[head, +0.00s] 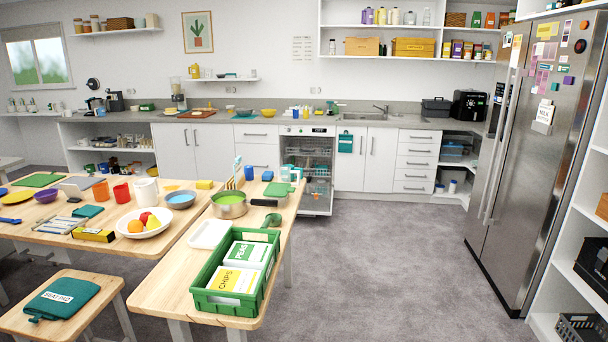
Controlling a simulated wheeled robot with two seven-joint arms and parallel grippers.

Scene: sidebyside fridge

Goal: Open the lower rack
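The dishwasher (307,130) stands in the back row of white cabinets, just left of the sink. Its front is open and wire racks show inside, with some small dishes in them. The lower rack (310,168) appears to sit inside the cavity, but it is small and its exact position is hard to tell. The lowered door (318,203) seems to be at the bottom, partly hidden by the wooden table. Neither my left nor my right gripper is in view.
A wooden table (180,290) with a green crate (225,308), a pot (229,207) and dishes stands in front at the left. Grey floor (390,260) is clear at the middle and right. A steel side-by-side fridge (535,170) stands at the right.

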